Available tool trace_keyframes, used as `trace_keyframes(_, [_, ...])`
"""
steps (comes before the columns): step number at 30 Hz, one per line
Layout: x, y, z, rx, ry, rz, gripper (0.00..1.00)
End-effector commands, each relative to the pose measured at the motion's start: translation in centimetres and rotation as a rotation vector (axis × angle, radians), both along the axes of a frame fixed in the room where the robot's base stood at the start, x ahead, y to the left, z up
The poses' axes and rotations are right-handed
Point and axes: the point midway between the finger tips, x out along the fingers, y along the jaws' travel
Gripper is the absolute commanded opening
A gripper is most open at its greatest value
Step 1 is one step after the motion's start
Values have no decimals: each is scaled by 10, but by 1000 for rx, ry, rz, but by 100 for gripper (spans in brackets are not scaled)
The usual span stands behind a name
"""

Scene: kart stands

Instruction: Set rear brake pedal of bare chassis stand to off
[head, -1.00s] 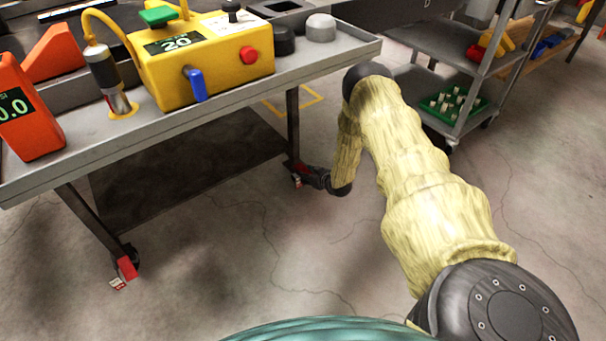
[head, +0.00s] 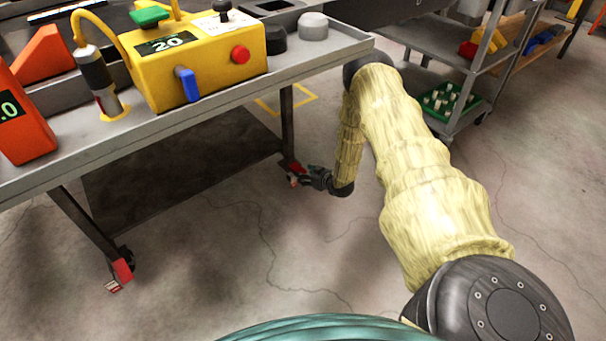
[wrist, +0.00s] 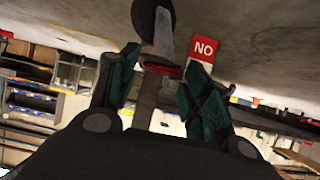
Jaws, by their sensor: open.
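The bare chassis stand (head: 150,125) is a grey table on legs with casters. A red brake pedal (head: 293,167) shows at the foot of its far right leg. My gripper (head: 312,177) is low beside that caster, just right of the pedal. In the wrist view, which is upside down, my gripper's green-padded fingers (wrist: 162,90) are apart. The caster's grey bracket and a red piece show between or just beyond them. A red and white label (wrist: 204,49) there shows letters appearing as "NO", inverted. Contact with the pedal cannot be told.
Another red brake pedal (head: 122,270) is at the near left leg. A yellow control box (head: 205,68) and orange blocks stand on the top. A grey shelf cart (head: 460,60) with a green tray (head: 450,102) stands at right. The floor between is clear.

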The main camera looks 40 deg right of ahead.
Motion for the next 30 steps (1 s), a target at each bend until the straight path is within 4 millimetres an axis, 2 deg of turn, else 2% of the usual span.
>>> trace_keyframes(6, [-36, -1, 21, 2, 0, -2, 48])
trace_keyframes(12, [-60, -2, 33, 1, 0, 0, 48])
trace_keyframes(18, [-70, -2, 39, 0, -1, 0, 48])
trace_keyframes(30, [-72, -2, 39, 0, -1, 0, 48])
